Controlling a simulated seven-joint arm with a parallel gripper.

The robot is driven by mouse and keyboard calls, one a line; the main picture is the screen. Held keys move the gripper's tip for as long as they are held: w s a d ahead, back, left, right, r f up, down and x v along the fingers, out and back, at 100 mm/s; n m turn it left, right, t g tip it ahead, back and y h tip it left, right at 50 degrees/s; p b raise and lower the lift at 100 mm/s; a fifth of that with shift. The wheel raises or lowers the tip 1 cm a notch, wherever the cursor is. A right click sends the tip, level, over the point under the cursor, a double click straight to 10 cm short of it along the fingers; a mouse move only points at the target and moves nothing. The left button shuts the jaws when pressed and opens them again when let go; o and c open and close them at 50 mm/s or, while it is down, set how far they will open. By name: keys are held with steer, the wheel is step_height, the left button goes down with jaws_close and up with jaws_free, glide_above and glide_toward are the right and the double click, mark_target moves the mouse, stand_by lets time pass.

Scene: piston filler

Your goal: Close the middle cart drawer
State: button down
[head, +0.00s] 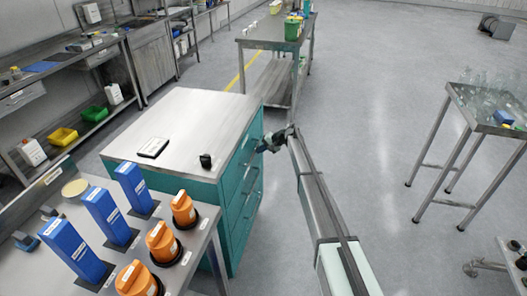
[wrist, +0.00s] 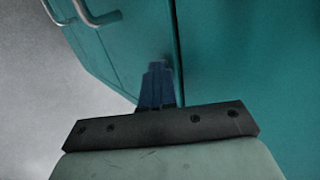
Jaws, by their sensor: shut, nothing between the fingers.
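The teal cart (head: 185,179) with a steel top stands left of centre in the head view, and its drawer fronts (head: 243,183) face right. I cannot tell clearly how far the middle drawer stands out. My gripper (head: 262,147) is at the upper part of the drawer side, just off or against the teal surface. In the wrist view, the blue fingers of my gripper (wrist: 160,70) are together and empty. Their tips are close to a dark vertical seam between teal panels (wrist: 240,65); contact cannot be told. Metal handles (wrist: 97,14) show at upper left.
A bench with blue boxes (head: 108,216) and orange containers (head: 163,241) is in front. A steel table (head: 262,40) stands behind. A glassware table (head: 470,112) is right, with open floor between.

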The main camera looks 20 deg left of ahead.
steer(key=shift+a, duration=0.5)
steer(key=d+r, duration=0.7)
steer(key=d, duration=0.5)
steer(key=s+d+f+n+h, duration=0.1)
steer(key=s+d+f+h, duration=0.2)
steer(key=s+d, duration=0.35)
steer(key=s+d+f+h, duration=0.2)
steer(key=s+d+f, duration=0.4)
steer(key=s, duration=0.4)
steer(key=s+d+f+g+h, duration=0.1)
steer(key=s+d+f, duration=0.45)
steer(key=s, duration=0.55)
steer(key=s+d+f+h, duration=0.2)
steer(key=s+d+f, duration=0.35)
steer(key=s, duration=0.45)
steer(key=s+d+f+g, duration=0.2)
steer(key=s+d+f, duration=0.1)
steer(key=s, duration=1)
steer(key=s+d+f+g+h, duration=0.1)
steer(key=s+d, duration=0.4)
steer(key=s, duration=0.9)
steer(key=s+d+f+m+g, duration=0.1)
steer(key=s+d+f, duration=0.3)
steer(key=s, duration=0.9)
steer(key=shift+s+d+f+g, duration=0.15)
steer(key=shift+d+f+g, duration=0.25)
steer(key=shift+f+g, duration=0.55)
